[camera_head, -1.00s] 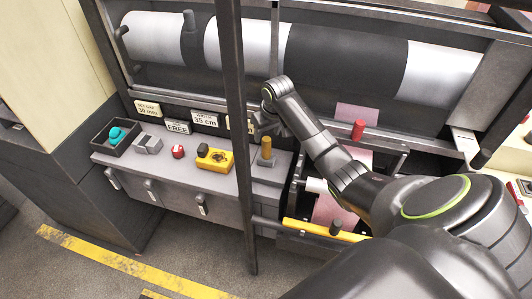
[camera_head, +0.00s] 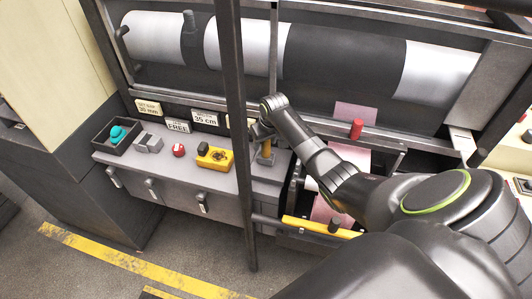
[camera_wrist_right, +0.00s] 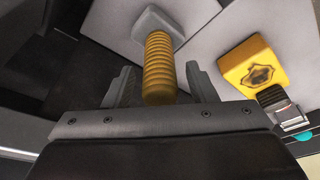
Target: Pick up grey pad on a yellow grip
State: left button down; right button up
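The yellow ribbed grip (camera_head: 267,149) stands upright on the grey bench, with its grey pad (camera_head: 266,160) at its lower end. In the right wrist view the grip (camera_wrist_right: 158,68) points toward my palm, and the grey pad (camera_wrist_right: 154,24) lies beyond it. My right gripper (camera_head: 262,134) is over the top of the grip. In the wrist view its two fingers (camera_wrist_right: 160,85) stand open on either side of the grip, with a gap visible on the right. My left gripper is not in view.
A yellow block (camera_head: 214,157) with a dark hole is left of the grip, then a red knob (camera_head: 178,151), a grey block (camera_head: 148,144) and a black tray (camera_head: 114,139) with a teal item. A dark upright post (camera_head: 238,150) stands in front of the bench.

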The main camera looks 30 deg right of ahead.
jog(key=c, duration=0.9)
jog(key=shift+c, duration=0.2)
jog(key=shift+r, duration=0.1)
notch_tip(320, 180, up, 10)
jog(key=shift+f+b, duration=0.1)
jog(key=shift+b, duration=0.65)
jog(key=shift+a, duration=0.1)
